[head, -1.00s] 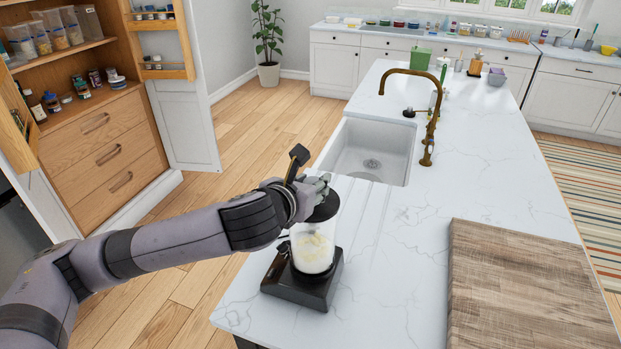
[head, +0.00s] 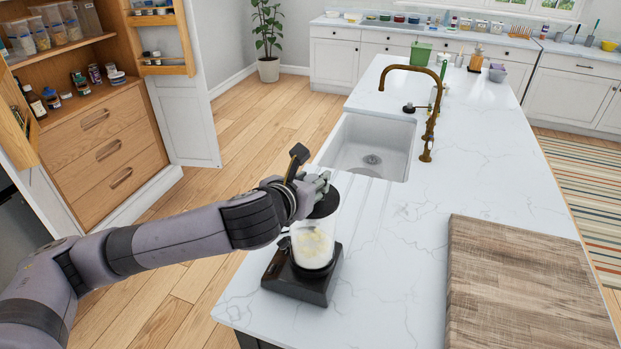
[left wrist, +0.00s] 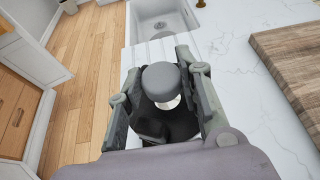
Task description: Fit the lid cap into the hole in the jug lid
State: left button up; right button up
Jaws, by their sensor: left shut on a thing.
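The jug (head: 312,247) is clear with pale contents and stands on a black base (head: 298,286) at the near left of the counter. Its black lid (head: 326,204) is on top and also shows in the left wrist view (left wrist: 180,128). My left gripper (head: 322,184) is over the lid. It is shut on the grey round lid cap (left wrist: 161,80), which shows between the fingers in the left wrist view. A white patch shows just below the cap. The cap hides the hole, so I cannot tell whether it is seated. My right gripper is out of view.
A sink (head: 370,148) with a bronze faucet (head: 431,125) lies beyond the jug. A wooden board (head: 523,280) lies on the right of the counter (head: 400,260). The marble between jug and board is clear.

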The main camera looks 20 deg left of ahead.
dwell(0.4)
pick_arm(q)
jog(key=shift+p, duration=0.4)
jog(key=shift+p, duration=0.4)
dwell(0.5)
jog(key=shift+f+b, duration=0.6)
jog(key=shift+f, duration=0.55)
jog(key=o, duration=0.9)
jog(key=shift+d, duration=0.1)
jog(key=shift+c, duration=0.2)
jog(key=shift+f, duration=0.1)
